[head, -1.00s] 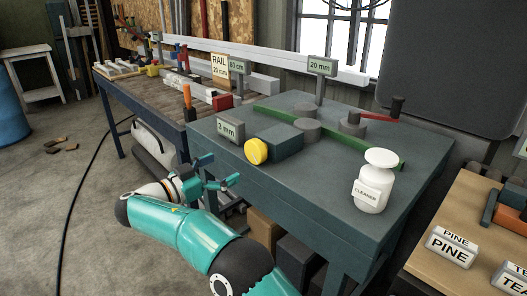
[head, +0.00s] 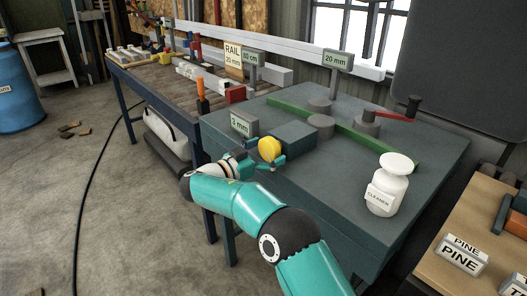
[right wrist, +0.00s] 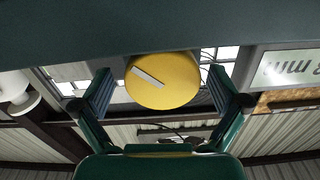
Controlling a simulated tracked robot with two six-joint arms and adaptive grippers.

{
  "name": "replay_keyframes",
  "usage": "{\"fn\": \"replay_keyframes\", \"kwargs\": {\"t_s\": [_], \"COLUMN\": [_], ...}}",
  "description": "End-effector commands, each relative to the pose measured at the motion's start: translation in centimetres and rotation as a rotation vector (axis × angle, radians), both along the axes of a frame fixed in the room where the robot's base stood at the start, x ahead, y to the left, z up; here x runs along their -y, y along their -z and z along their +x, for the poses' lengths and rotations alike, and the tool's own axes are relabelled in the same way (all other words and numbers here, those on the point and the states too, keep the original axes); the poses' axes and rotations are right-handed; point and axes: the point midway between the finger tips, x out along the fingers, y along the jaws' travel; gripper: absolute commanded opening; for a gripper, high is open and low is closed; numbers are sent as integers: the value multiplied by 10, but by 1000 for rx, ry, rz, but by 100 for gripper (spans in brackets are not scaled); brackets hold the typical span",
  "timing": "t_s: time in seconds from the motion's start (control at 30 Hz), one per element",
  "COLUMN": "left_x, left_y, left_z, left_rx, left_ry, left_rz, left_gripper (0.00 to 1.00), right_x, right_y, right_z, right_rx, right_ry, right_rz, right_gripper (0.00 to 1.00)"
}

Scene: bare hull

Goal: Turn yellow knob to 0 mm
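The yellow knob (head: 269,149) sits on the front of a dark blue-grey block (head: 298,142) on the metal bench. A grey sign (head: 243,124) beside it appears to read 5 mm. In the right wrist view the knob (right wrist: 162,81) shows face-on with a slanted pale mark. My right gripper (head: 264,161) is at the knob, its fingers partly hidden in the head view. In the right wrist view the open fingers (right wrist: 159,72) stand on either side of the knob, with a gap on each side. My left gripper is not in view.
A white CLEANER bottle (head: 387,187) stands at the bench's front right. A green bar (head: 345,133) crosses the bench behind the block, beside grey cylinders. A 20 mm sign (head: 338,61) stands at the back. The bench top (head: 330,176) left of the bottle is clear.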

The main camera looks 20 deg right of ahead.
Motion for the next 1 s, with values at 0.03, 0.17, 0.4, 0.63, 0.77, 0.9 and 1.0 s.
{"fn": "replay_keyframes", "kwargs": {"t_s": [0.03, 0.17, 0.4, 0.63, 0.77, 0.9, 1.0], "left_x": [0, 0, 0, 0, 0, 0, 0], "left_y": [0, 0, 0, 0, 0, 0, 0], "left_z": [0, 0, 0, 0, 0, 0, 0], "left_rx": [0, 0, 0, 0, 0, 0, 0], "left_ry": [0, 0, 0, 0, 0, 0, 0], "left_rz": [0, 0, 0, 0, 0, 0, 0], "left_gripper": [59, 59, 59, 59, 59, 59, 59], "right_x": [0, -1, -2, -3, -3, -3, -3], "right_y": [0, 0, 0, 1, 1, 2, 2], "right_z": [0, 0, 0, 0, 0, 0, 0], "right_rx": [0, 0, -1, -3, -4, -4, -5], "right_ry": [0, -1, 0, 2, 3, 2, 2], "right_rz": [0, 0, 1, 1, 1, 2, 2], "right_gripper": [87, 65, 40, 40, 40, 40, 40]}}
